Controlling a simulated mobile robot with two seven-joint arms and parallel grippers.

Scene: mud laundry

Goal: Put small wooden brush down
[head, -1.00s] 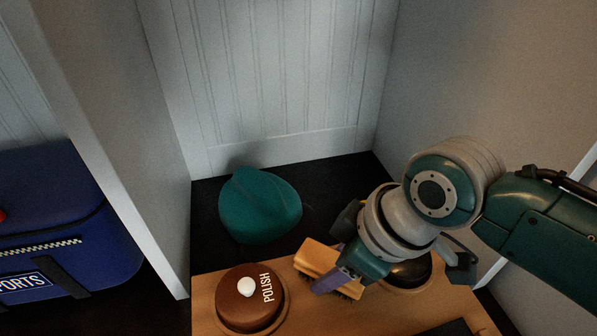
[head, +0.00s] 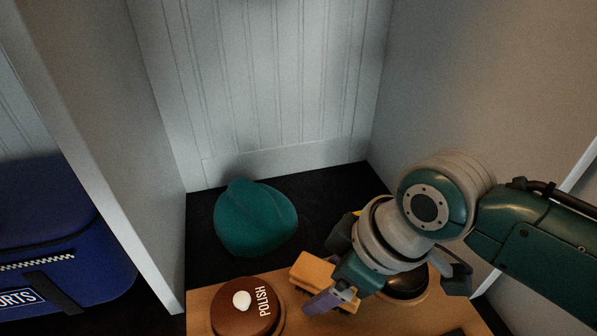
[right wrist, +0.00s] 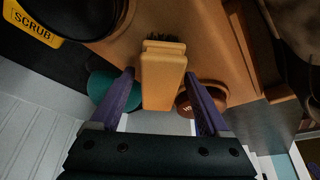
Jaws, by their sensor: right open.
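The small wooden brush (head: 314,272) has a light wooden back and dark bristles. It lies on the wooden surface (head: 205,310), right of the brown polish tin, and is partly hidden by my right gripper in the head view. In the right wrist view the brush (right wrist: 163,78) is between the two purple fingers, with a gap on each side. My right gripper (right wrist: 162,100) is open around it; in the head view the gripper (head: 330,295) is at the brush's right end. My left gripper is not in view.
A brown polish tin (head: 238,315) with a white knob stands left of the brush. A teal cap-like object (head: 252,218) lies behind on the dark floor. A dark round item (head: 408,285) is beside my gripper. A yellow SCRUB label (right wrist: 35,24) shows. White walls enclose the nook.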

